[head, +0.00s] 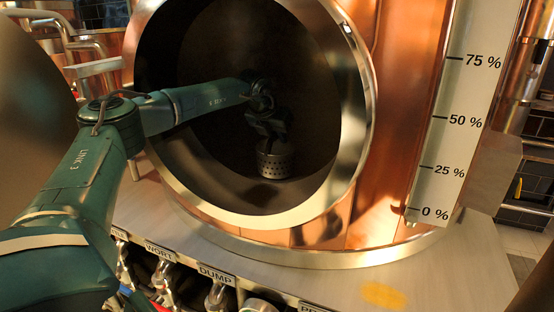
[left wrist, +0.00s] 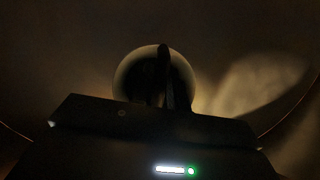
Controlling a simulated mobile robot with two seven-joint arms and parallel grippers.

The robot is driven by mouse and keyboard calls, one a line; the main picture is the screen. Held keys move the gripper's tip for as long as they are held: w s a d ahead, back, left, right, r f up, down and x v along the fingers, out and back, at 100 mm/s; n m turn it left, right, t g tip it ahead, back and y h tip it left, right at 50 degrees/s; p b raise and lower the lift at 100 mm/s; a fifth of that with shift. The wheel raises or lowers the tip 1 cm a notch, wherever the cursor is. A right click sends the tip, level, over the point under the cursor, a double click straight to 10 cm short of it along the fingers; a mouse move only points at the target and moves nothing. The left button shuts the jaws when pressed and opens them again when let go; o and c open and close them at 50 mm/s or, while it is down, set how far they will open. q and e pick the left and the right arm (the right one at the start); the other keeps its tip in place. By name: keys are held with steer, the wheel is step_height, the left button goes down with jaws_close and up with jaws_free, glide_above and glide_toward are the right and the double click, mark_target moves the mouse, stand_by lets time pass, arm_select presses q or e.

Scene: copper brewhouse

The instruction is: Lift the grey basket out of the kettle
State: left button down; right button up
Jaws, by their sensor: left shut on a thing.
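The grey basket (head: 275,164), a small perforated cylinder, hangs upright inside the dark opening of the copper kettle (head: 405,70). My left arm reaches through the round opening, and my left gripper (head: 270,137) is directly above the basket, shut on its upper part. The fingers and the grip point are too dark to make out in detail. The basket is near the lower inner wall; I cannot tell whether it touches it. In the left wrist view a dim round shape sits behind a dark upright bar; I cannot tell what it is. My right gripper is not in view.
A wide polished metal rim (head: 362,120) surrounds the opening, with my arm crossing its left side. A white level scale (head: 455,120) stands to the right. Below are a pale ledge (head: 330,274) and labelled valves (head: 218,296). Metal pipes (head: 85,50) stand at the upper left.

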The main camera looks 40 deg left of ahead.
arm_select(q)
steer(key=shift+r+p, duration=0.3)
steer(key=shift+r, duration=0.2)
steer(key=shift+r+p, duration=2.55)
steer(key=shift+r, duration=0.6)
